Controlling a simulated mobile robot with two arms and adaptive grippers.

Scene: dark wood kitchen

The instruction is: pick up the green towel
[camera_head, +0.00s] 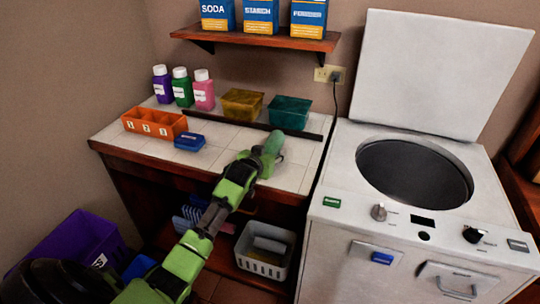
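A muted green rolled shape (273,142), which looks like the green towel, is on the white tiled counter in front of the teal box. My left arm reaches in from the lower left. Its gripper (268,157) is at the near end of the green shape and hides part of it. They overlap in the picture; I cannot tell whether the fingers are closed on it. My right gripper is not in view.
A teal box (290,112) and a yellow box (242,104) stand behind on the counter (295,175). An orange divided tray (154,124), a blue block (190,142) and three bottles are left. An open-lidded white washer (345,185) stands right. A grey basket (244,262) is below.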

